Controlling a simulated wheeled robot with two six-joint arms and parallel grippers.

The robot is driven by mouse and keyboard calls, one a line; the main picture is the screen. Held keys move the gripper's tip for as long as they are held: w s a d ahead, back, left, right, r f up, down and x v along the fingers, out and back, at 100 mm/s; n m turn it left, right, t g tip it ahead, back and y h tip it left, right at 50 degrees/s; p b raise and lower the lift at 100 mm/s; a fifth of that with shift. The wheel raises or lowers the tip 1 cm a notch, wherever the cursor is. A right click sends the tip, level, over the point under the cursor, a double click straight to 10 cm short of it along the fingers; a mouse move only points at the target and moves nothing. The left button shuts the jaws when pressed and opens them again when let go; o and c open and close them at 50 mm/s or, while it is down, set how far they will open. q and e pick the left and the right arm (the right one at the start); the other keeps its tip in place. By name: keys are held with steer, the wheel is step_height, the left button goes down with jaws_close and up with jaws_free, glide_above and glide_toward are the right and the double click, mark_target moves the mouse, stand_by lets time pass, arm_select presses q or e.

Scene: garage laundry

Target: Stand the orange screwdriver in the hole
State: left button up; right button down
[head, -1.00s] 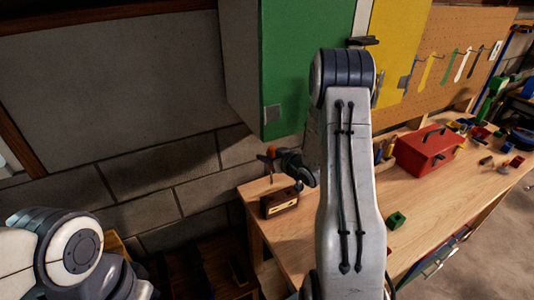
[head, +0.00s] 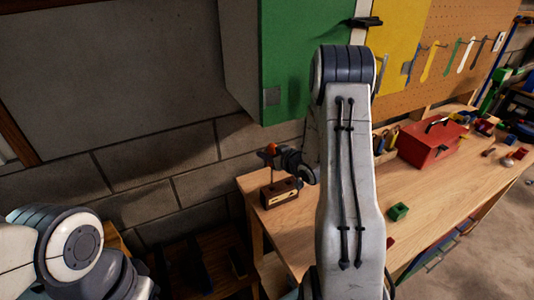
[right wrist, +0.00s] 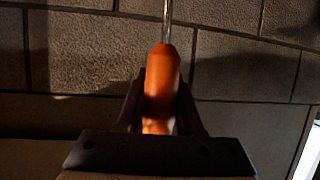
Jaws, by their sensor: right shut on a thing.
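The orange screwdriver (head: 271,149) is held upright by my right gripper (head: 277,154), above the back left of a small wooden block (head: 280,194) on the workbench. In the right wrist view the orange handle (right wrist: 161,85) sits between the two fingers of the gripper (right wrist: 160,108), with the metal shaft running out past the top edge. The shaft tip is out of that view, and in the head view it is too small to tell whether it touches the block or a hole. My left arm shows at the lower left; its gripper is out of view.
The wooden workbench (head: 425,187) carries a red toolbox (head: 430,144), a green block (head: 398,211) and several small items at the right. A green cabinet door (head: 300,60) and a block wall stand behind. The bench front is mostly clear.

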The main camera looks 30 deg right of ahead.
step_height(320, 180, down, 7)
steer(key=b, duration=0.5)
steer(key=shift+b, duration=0.35)
steer(key=shift+f, duration=0.1)
stand_by(0.5)
steer(key=shift+f+b, duration=1.7)
steer(key=shift+f, duration=0.05)
steer(key=shift+c, duration=2.4)
jaws_free()
steer(key=shift+s, duration=0.1)
